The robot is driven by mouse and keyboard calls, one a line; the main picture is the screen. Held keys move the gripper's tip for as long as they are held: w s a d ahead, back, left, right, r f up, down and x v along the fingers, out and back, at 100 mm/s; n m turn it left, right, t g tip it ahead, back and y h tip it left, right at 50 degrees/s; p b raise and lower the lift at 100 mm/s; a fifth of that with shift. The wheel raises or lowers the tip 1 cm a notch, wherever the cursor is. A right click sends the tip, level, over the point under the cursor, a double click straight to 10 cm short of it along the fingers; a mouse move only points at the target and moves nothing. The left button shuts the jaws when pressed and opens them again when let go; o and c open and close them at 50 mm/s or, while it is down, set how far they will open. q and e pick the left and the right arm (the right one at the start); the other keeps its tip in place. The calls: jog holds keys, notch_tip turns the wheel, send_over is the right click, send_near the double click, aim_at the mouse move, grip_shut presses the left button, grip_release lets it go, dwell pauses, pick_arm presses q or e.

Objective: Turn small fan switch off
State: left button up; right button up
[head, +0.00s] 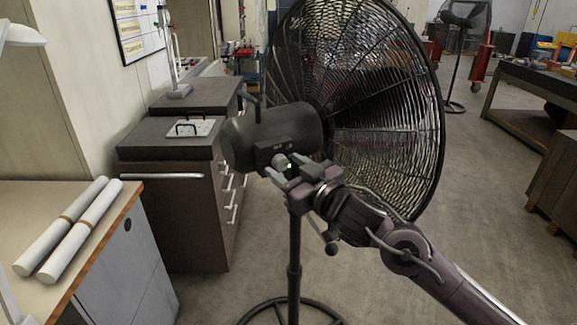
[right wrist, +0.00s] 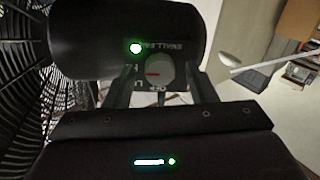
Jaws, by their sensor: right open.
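The small fan stands in the middle of the head view, with a black cage (head: 385,110), a dark motor housing (head: 262,135) and a thin stand. A round grey switch knob (head: 280,161) sits on the housing's control box. In the right wrist view the knob (right wrist: 158,70) has a red mark, upside-down lettering around it, and a lit green lamp (right wrist: 135,48) beside it. My right gripper (head: 277,173) is open at the knob, its two fingers on either side of it. I cannot tell whether they touch it. My left gripper is not in view.
The fan's round floor base (head: 330,312) is below. At left, a wooden-topped table (head: 110,228) carries two white rolls (head: 78,230). Dark drawer cabinets (head: 170,225) stand behind it.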

jog(key=shift+d, duration=0.1)
jog(key=shift+c, duration=0.4)
jog(key=c, duration=0.9)
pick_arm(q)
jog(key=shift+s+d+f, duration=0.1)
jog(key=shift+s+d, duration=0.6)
